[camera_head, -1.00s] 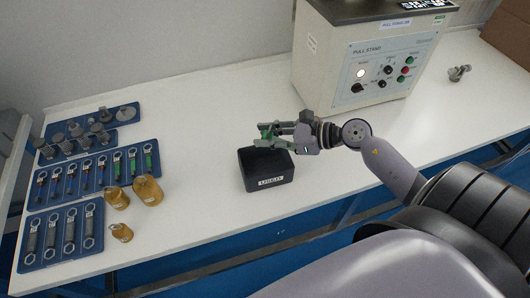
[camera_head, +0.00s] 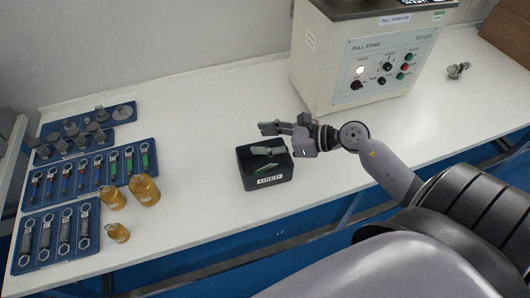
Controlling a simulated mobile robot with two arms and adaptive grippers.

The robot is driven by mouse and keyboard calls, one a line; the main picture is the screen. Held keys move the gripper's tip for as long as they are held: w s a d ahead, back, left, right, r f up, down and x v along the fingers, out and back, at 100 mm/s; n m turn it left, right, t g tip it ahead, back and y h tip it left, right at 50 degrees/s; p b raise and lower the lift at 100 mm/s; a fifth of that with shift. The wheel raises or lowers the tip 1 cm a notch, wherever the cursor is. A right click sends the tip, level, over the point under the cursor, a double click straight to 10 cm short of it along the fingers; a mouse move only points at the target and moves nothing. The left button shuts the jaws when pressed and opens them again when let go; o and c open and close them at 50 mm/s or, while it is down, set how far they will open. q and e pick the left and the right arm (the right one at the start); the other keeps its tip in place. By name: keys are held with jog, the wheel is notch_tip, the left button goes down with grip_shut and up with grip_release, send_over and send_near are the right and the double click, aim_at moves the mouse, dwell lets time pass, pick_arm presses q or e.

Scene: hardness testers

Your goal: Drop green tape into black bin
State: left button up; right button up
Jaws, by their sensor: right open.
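The black bin (camera_head: 284,171), with a white label on its front, stands on the white table near the middle. A small green piece, which looks like the green tape (camera_head: 266,168), shows inside the bin. My right gripper (camera_head: 262,139) is open at the bin's back rim, with its fingers over the bin. One finger reaches across the bin's opening. My left gripper is not in view.
The pull stand (camera_head: 345,65) stands behind and to the right. Blue trays (camera_head: 108,196) of tools and several brass weights (camera_head: 144,189) are at the left.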

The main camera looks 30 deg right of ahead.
jog(key=shift+s+d, duration=0.1)
jog(key=v, duration=1.1)
jog(key=shift+s+d+r, duration=0.2)
jog(key=shift+s, duration=0.1)
